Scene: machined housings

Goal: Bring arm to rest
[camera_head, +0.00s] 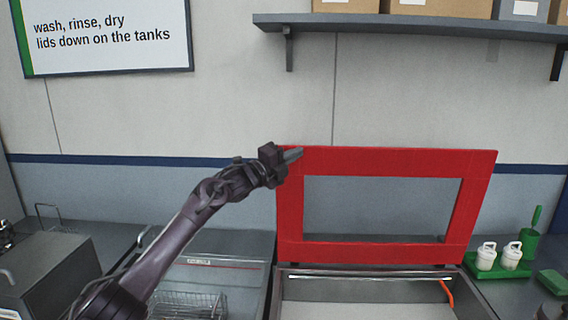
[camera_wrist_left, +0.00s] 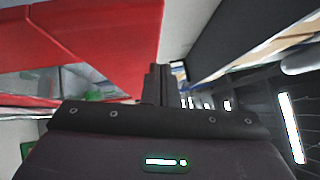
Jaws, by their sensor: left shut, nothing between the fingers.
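My left arm (camera_head: 172,242) reaches up from the lower left in the head view. My left gripper (camera_head: 293,155) is at the upper left corner of a raised red lid frame (camera_head: 388,161). It is shut with nothing between the fingers. I cannot tell whether it touches the lid. In the left wrist view the shut fingers (camera_wrist_left: 157,84) point away from the camera, with the red frame (camera_wrist_left: 105,40) on the left. My right gripper is not in view.
An open metal tank (camera_head: 365,290) stands below the upright lid. A wire basket (camera_head: 190,303) is left of it. A green tray (camera_head: 497,268) with two white bottles sits at the right. A shelf (camera_head: 420,27) with boxes hangs above. A sign (camera_head: 105,38) is on the wall.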

